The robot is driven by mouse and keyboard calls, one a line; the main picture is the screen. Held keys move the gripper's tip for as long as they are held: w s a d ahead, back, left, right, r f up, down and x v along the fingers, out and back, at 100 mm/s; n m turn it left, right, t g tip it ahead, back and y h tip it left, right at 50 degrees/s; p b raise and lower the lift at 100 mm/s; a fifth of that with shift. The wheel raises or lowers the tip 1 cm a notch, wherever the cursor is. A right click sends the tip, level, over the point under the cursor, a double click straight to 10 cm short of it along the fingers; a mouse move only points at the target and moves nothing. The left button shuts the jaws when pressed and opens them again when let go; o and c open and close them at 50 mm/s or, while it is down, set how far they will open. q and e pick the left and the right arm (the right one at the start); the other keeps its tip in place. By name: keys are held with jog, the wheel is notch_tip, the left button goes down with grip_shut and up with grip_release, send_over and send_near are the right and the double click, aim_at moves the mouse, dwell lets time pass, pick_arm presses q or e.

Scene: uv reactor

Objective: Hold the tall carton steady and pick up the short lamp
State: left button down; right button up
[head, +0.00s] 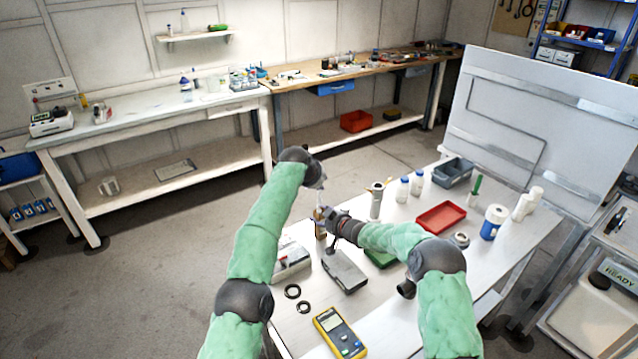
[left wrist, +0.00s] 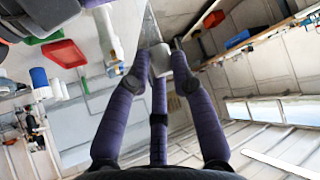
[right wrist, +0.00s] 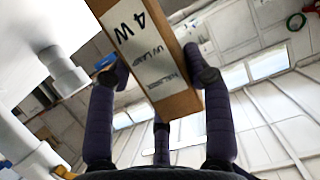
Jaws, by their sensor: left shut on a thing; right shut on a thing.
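The tall carton (head: 319,230) is a narrow brown box standing upright above the table. It fills the middle of the right wrist view (right wrist: 150,50), with a white label reading "4 W UV LAMP". My right gripper (head: 330,222) is shut around its sides. My left gripper (head: 319,183) is right above the carton. It is shut on a small whitish piece, which looks like the short lamp (left wrist: 160,58). A thin pale part of it shows just over the carton in the head view (head: 319,198). Whether its lower end is inside the carton is unclear.
A grey box (head: 345,271), black rings (head: 292,291) and a yellow multimeter (head: 339,333) lie in front. A white device (head: 292,262) is close left of the carton.

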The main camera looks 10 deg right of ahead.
jog(key=o, duration=1.2)
jog(key=shift+s, duration=0.1)
jog(key=v, duration=1.1)
jog(key=shift+s+d+r, duration=0.15)
jog(key=shift+s+d, duration=0.05)
jog(key=shift+s, duration=0.1)
jog(key=shift+w, duration=0.15)
jog(key=x, duration=1)
jog(key=shift+w+a, duration=0.2)
jog(key=shift+w, duration=0.1)
jog(key=shift+w+a+f, duration=0.15)
jog(key=shift+w+f, duration=0.2)
jog(key=shift+w, duration=0.1)
jog(key=shift+r, duration=0.1)
